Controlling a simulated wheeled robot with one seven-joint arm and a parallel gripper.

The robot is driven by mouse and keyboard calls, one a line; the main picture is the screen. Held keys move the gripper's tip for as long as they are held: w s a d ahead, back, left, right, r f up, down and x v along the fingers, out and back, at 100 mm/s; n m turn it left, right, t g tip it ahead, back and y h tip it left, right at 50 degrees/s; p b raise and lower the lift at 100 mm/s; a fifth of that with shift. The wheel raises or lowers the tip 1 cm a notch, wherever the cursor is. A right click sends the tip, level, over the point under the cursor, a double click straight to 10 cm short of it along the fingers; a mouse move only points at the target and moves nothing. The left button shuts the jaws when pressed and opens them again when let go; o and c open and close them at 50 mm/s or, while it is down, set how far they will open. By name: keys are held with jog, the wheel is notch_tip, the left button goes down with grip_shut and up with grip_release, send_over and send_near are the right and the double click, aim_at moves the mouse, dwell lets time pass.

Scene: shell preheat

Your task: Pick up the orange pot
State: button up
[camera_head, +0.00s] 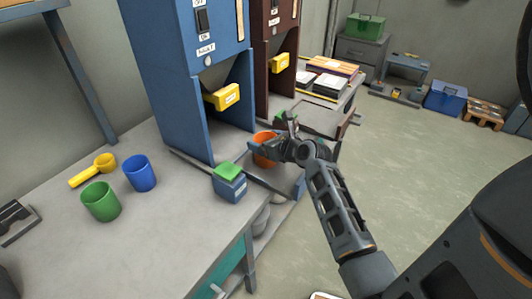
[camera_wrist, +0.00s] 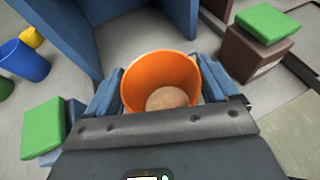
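The orange pot (camera_head: 264,149) is in front of the blue and dark red machines, partly hidden by my gripper (camera_head: 276,149).
A blue block with a green top (camera_head: 229,183) stands left of the pot. A dark red block with a green top (camera_wrist: 258,42) is on its other side. Green (camera_head: 101,201) and blue (camera_head: 140,173) pots and a yellow scoop (camera_head: 97,169) are farther left. The blue machine (camera_head: 180,90) rises behind.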

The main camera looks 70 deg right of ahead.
jog(key=c, duration=1.1)
jog(key=shift+c, duration=0.2)
jog(key=shift+r, duration=0.1)
